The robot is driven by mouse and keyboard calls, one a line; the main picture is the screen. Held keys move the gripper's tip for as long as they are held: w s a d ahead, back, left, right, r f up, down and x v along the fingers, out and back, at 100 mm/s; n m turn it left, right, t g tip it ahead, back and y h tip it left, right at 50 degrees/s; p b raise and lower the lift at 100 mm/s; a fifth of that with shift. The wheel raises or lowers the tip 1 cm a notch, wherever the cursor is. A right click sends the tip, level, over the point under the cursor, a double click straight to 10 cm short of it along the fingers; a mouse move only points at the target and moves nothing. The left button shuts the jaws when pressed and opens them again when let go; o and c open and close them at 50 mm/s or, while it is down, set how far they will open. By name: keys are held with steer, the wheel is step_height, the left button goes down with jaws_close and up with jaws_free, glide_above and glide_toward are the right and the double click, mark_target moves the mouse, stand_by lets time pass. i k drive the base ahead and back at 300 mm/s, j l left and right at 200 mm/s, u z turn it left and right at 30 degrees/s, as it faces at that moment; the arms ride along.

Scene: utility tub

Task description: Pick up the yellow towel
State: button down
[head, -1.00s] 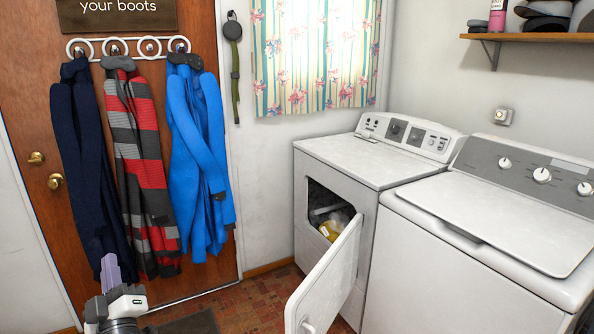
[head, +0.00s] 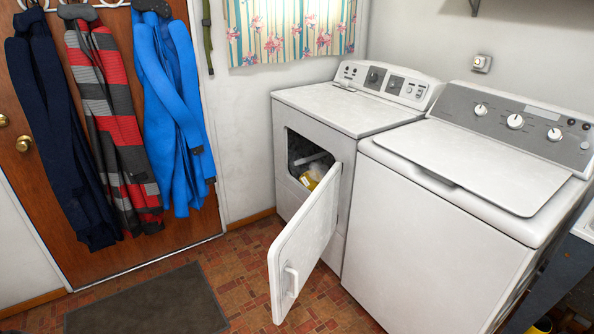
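My gripper is not in view in the head view now.
A top-loading washer (head: 430,230) with its lid shut stands right of the dryer. Jackets (head: 170,110) hang on the wooden door at left. A dark mat (head: 150,303) lies on the tiled floor. The floor left of the dryer door is clear.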

mark_target(309, 179)
steer(key=i+j+u, duration=0.1)
steer(key=i+u, duration=0.45)
steer(key=i+j+u, duration=0.1)
steer(key=i+u, duration=0.2)
steer(key=i, duration=0.2)
steer(key=i+u, duration=0.35)
steer(key=i, duration=0.2)
steer(key=i+z, duration=0.5)
steer(key=i+j+z, duration=0.15)
steer(key=i+z, duration=0.15)
steer(key=z, duration=0.2)
steer(key=i+j+z, duration=0.1)
steer(key=z, duration=0.35)
steer(key=i+j+z, duration=0.15)
steer(key=z, duration=0.3)
steer(key=i+j+z, duration=0.25)
steer(key=z, duration=0.15)
steer(key=i+j+z, duration=0.25)
steer(key=j+z, duration=0.15)
